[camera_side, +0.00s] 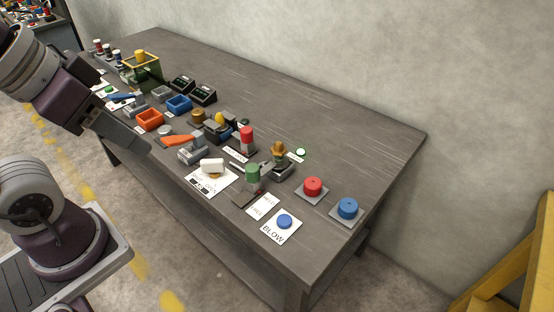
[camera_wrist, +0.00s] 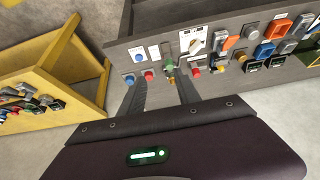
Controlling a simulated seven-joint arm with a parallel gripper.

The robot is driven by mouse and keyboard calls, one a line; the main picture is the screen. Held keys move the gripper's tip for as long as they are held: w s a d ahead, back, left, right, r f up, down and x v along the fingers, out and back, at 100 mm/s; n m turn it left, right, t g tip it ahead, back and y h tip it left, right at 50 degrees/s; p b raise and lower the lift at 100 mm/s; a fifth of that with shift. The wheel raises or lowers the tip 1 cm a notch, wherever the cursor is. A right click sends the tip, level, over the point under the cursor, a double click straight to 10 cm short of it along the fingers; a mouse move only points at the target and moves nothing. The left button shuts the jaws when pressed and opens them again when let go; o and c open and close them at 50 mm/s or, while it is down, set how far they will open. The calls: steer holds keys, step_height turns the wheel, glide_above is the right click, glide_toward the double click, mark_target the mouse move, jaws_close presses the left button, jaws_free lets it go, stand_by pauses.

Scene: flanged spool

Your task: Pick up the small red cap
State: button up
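Several red pieces are in view, and I cannot tell for sure which is the small red cap. A round red piece (camera_side: 313,186) sits on a square grey plate near the right end of the table; it also shows in the wrist view (camera_wrist: 149,76). A taller red cylinder (camera_side: 247,136) stands mid-table, also seen in the wrist view (camera_wrist: 195,73). A tiny red top (camera_side: 97,42) is at the far left end.
A blue round piece (camera_side: 347,207) sits beside the red one. The table's back strip is clear. A yellow frame (camera_side: 515,255) stands at right.

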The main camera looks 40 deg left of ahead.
steer(key=o, duration=0.6)
